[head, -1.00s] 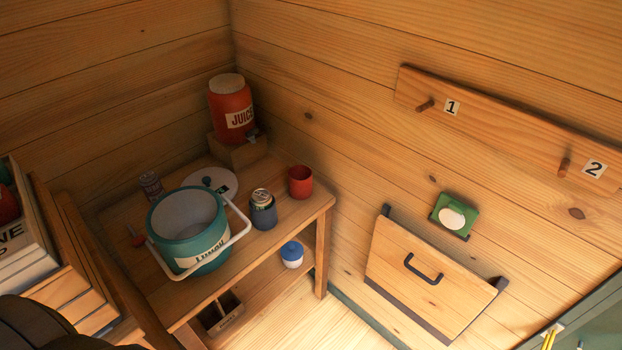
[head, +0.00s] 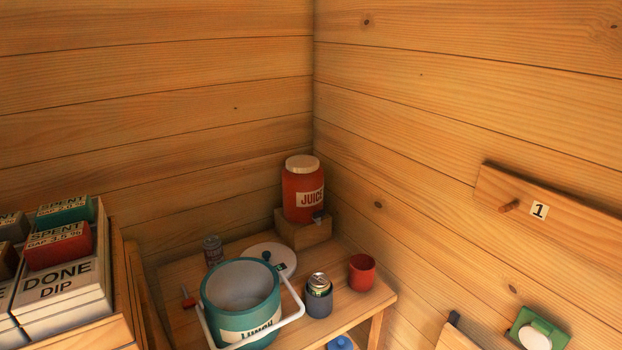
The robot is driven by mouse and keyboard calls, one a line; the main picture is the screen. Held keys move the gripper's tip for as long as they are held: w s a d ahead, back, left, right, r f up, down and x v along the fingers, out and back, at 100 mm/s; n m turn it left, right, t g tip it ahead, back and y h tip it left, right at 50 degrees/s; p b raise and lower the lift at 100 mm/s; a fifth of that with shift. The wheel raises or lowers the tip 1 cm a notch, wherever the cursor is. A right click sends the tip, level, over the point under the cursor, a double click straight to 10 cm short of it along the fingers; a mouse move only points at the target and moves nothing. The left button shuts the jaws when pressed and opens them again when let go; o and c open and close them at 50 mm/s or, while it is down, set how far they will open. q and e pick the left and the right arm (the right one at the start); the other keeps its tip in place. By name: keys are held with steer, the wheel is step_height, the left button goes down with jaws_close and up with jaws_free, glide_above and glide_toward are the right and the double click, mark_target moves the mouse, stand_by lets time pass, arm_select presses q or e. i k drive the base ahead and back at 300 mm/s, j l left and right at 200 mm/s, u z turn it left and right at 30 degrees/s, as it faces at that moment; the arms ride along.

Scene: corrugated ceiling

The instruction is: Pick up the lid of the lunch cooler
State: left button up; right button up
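The teal lunch cooler (head: 242,328) stands open on the wooden table in the corner, with its white handle (head: 296,300) swung down at its front. A round white lid (head: 284,257) with a small dark knob lies on the table just behind the cooler, partly hidden by the cooler's rim. Neither of my grippers is in view.
A red juice jug (head: 302,196) stands on a wooden block (head: 303,232) behind the lid. A can in a blue sleeve (head: 319,302), a red cup (head: 362,272) and another can (head: 213,250) stand near the cooler. Crates with labelled boxes (head: 62,290) are at the left.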

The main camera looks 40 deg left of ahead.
mark_target(282, 259)
steer(key=u, duration=1.6)
